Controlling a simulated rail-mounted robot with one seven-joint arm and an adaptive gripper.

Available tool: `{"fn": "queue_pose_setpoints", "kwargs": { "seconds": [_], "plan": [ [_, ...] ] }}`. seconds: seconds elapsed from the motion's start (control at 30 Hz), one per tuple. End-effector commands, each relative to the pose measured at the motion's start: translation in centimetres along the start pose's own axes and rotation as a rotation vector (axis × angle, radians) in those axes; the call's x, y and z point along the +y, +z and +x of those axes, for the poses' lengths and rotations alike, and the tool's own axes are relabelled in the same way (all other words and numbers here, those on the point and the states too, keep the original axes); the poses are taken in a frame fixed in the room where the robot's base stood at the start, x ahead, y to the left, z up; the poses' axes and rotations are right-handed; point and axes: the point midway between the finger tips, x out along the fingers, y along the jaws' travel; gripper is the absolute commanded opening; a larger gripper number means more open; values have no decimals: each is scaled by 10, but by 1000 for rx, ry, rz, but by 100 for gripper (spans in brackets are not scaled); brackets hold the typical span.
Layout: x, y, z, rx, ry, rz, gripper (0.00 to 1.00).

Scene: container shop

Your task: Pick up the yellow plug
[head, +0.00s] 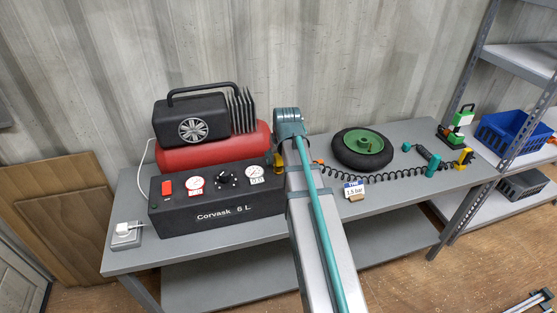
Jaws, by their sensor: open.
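A small yellow piece (278,160) shows at the right end of the black control panel, beside my arm and partly hidden by it. It looks like a plug or fitting on the panel's outlet, but I cannot tell for sure. Another yellow piece (465,157) stands at the bench's right end, next to a dark-and-teal tool (431,161). I cannot tell which of the two is the yellow plug. My arm reaches from the bottom edge up over the bench middle. My gripper is not in view.
A shelf with a blue bin (507,132) stands right.

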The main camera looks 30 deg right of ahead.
Motion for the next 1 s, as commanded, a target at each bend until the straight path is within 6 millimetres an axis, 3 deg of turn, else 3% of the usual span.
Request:
{"fn": "queue_pose_setpoints", "kwargs": {
  "seconds": [0.13, 0.5, 1.0],
  "plan": [
    [0, 0, 0, 0, 0, 0, 59],
    [0, 0, 0, 0, 0, 0, 0],
    [0, -2, -3, 1, 0, 0, 0]
  ]
}}
